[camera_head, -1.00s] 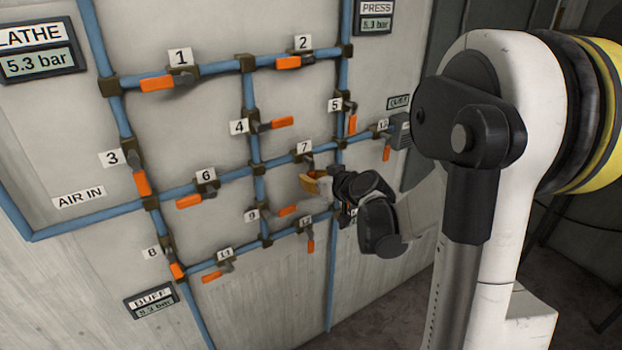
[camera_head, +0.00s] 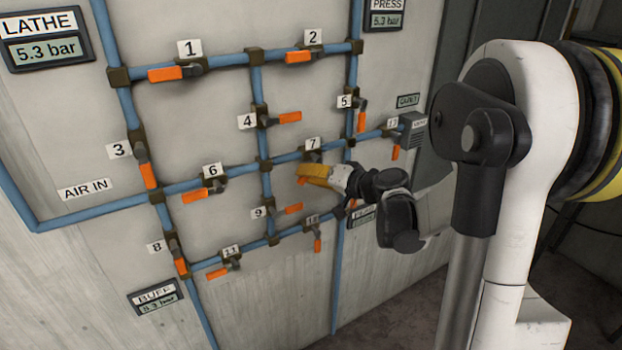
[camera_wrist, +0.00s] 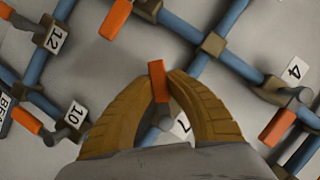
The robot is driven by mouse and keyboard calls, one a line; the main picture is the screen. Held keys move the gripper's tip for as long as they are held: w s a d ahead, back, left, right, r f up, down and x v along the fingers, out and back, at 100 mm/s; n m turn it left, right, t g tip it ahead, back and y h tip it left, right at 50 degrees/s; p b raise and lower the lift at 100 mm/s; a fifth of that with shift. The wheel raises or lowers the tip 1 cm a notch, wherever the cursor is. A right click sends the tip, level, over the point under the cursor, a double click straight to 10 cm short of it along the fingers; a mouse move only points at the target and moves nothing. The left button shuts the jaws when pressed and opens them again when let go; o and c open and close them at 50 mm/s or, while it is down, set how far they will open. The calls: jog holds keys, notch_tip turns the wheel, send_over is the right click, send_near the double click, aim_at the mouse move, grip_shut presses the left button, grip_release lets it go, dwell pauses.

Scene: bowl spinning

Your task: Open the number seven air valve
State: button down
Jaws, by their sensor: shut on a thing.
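Valve seven (camera_head: 312,157) sits on a blue pipe below the white 7 label (camera_head: 313,143), right of the panel's middle in the head view. My gripper (camera_head: 312,172) is at this valve, its yellow fingers just below the valve body. In the wrist view the fingertips of my gripper (camera_wrist: 160,78) are shut on the orange handle (camera_wrist: 158,82) of valve seven, one finger on each side. The valve's 7 label (camera_wrist: 183,125) shows partly between the fingers. The fingers hide much of the valve and its pipe.
Other orange-handled valves surround it, such as valve four (camera_head: 288,117), valve five (camera_head: 361,121), valve nine (camera_head: 292,208) and valve six (camera_head: 195,195). The LATHE display (camera_head: 50,53) reads 5.3 bar. Pipes run close around my gripper.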

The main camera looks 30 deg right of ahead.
aim_at(290, 159)
jog(key=m, duration=0.1)
jog(key=a+r+m+y+b, duration=0.1)
jog(key=m, duration=0.1)
jog(key=shift+r+m+t+y, duration=0.25)
jog(key=shift+m+t+y, duration=0.05)
jog(key=shift+t, duration=0.1)
jog(key=shift+a+r+m+t+y+b, duration=0.1)
jog(key=shift+r+m+t+y+b, duration=0.25)
jog(key=shift+m, duration=0.55)
jog(key=shift+a+r+m+t+y+b, duration=0.15)
jog(key=shift+r+m+t+b, duration=0.35)
jog(key=shift+m, duration=0.4)
jog(key=shift+d+r, duration=0.1)
jog(key=shift+r, duration=0.05)
jog(key=c, duration=1.3)
grip_release()
jog(key=v, duration=1.2)
